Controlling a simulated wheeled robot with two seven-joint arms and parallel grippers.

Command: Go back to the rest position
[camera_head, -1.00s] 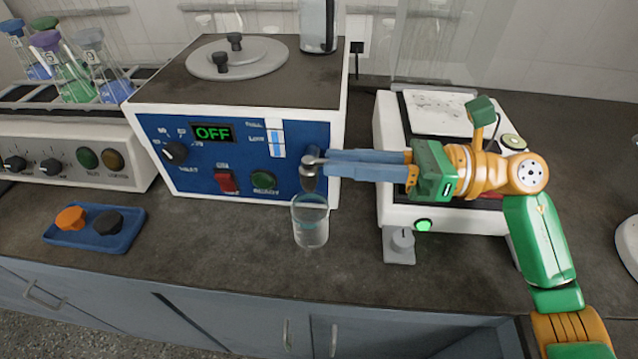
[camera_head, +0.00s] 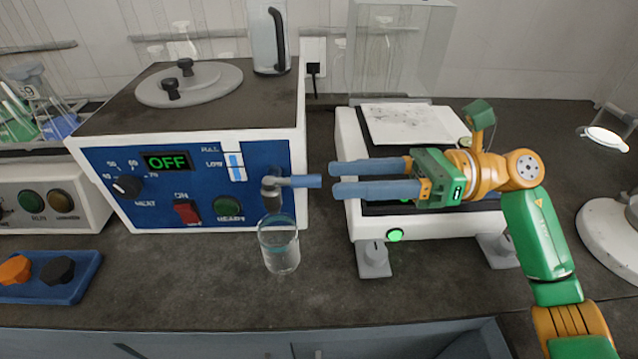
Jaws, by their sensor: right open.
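My right gripper (camera_head: 333,180) reaches in from the right. Its two blue fingers are apart with nothing between them. The tap is on the front of a blue and white water bath (camera_head: 200,185) whose display reads OFF. A glass beaker (camera_head: 279,246) stands on the counter below the tap, with some clear liquid in it. My left gripper is not in view.
A white machine (camera_head: 350,190) with a green lit button stands behind and below my right gripper. A blue tray (camera_head: 75,285) with an orange and a black knob lies at the left. A lamp base (camera_head: 612,235) stands at the right. The dark counter (camera_head: 320,295) is bare in front.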

